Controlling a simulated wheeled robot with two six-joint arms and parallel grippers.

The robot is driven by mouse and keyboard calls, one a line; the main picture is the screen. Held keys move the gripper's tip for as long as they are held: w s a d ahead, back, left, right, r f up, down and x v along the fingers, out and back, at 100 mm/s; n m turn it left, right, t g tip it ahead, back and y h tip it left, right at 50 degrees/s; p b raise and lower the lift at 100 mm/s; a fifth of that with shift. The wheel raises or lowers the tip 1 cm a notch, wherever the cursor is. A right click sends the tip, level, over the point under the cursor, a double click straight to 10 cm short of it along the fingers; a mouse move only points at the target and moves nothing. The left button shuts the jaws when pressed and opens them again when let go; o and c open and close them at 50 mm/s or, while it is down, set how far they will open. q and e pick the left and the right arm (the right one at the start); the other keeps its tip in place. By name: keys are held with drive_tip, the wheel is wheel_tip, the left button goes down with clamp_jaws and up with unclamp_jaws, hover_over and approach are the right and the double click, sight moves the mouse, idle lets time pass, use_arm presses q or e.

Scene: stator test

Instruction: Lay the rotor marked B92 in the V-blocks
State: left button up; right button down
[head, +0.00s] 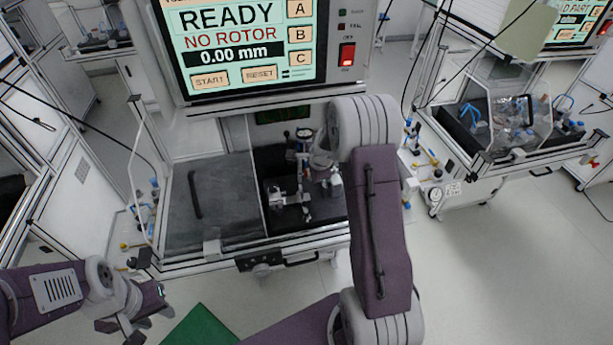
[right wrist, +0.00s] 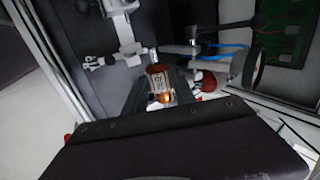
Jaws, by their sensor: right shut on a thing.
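My right arm reaches into the test station (head: 182,238). In the right wrist view my right gripper (right wrist: 157,92) is shut on a rotor (right wrist: 158,82), a copper and orange cylinder with a pale label. The label is too small to read, so I cannot tell whether it says B92. The rotor is held among the pale fixture parts (right wrist: 125,52); I cannot make out the V-blocks or any contact with them. In the head view my arm hides part of the fixture (head: 290,190). My left gripper (head: 146,314) is at the lower left, apart from the station, with its fingers spread and empty.
The screen (head: 245,45) above the station reads READY, NO ROTOR, 0.00 mm. A round red-brown part (right wrist: 207,82) and a dark ring (right wrist: 251,65) are right of the rotor. A grey cover with a handle (head: 195,194) is left of the bay. A green mat (head: 202,328) lies on the floor.

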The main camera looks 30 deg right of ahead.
drive_tip(key=shift+w+d+r, duration=0.15)
drive_tip(key=shift+d, duration=0.05)
drive_tip(key=shift+w, duration=0.1)
drive_tip(key=shift+f, duration=0.2)
drive_tip(key=shift+f+b, duration=0.4)
drive_tip(key=shift+b, duration=0.25)
wheel_tip(320, 180, down, 5)
drive_tip(key=b, duration=0.4)
drive_tip(key=shift+r+b, duration=0.2)
drive_tip(key=shift+b, duration=0.15)
drive_tip(key=shift+f, duration=0.25)
drive_tip(key=shift+r, duration=0.3)
drive_tip(key=shift+f, duration=0.15)
